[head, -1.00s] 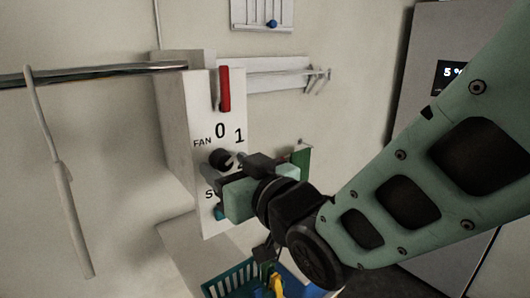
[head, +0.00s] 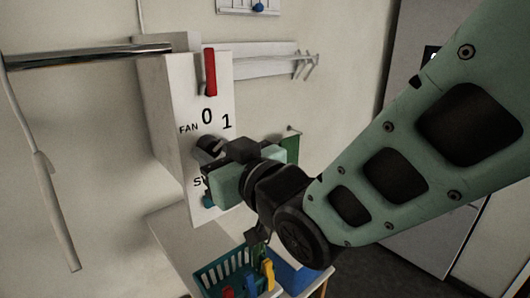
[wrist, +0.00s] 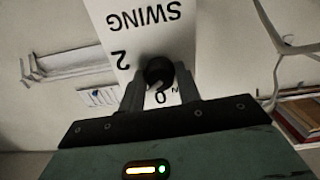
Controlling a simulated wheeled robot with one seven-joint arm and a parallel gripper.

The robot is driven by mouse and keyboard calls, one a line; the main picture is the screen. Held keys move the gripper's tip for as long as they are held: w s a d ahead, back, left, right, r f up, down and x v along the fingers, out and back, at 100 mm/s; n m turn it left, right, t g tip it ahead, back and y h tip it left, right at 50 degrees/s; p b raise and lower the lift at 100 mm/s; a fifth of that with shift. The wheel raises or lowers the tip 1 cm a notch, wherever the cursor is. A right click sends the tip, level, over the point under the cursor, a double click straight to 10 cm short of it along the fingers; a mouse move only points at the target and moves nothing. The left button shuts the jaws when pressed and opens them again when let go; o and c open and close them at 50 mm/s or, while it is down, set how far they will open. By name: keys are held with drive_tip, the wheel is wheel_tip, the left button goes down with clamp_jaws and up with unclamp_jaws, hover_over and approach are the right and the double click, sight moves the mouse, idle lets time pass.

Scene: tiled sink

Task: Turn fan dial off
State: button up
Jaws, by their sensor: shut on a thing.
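The fan dial (head: 208,146) is a dark round knob on the front of a white box (head: 172,120) marked FAN, 0, 1 and, lower down, a partly hidden word. In the wrist view the dial (wrist: 158,70) sits between my two fingers, with the panel upside down and SWING and 2 readable. My gripper (wrist: 160,86) is shut on the dial, one finger on each side. In the head view my gripper (head: 216,160) covers the panel's lower right. Which mark the dial points to is not clear.
A red bar (head: 210,72) stands at the box's top. A metal rail (head: 90,55) runs left from the box. A white wall rack (head: 240,62) is behind. A teal basket (head: 215,279) with coloured items stands below my gripper.

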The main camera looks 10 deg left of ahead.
drive_tip(key=n+b, duration=0.3)
drive_tip(key=n, duration=0.2)
drive_tip(key=shift+w+d+f+n, duration=0.1)
drive_tip(key=shift+n, duration=0.3)
drive_tip(key=n+b, duration=0.3)
drive_tip(key=n, duration=0.2)
drive_tip(key=shift+r+n, duration=0.2)
drive_tip(key=shift+n, duration=0.1)
drive_tip(key=o, duration=1)
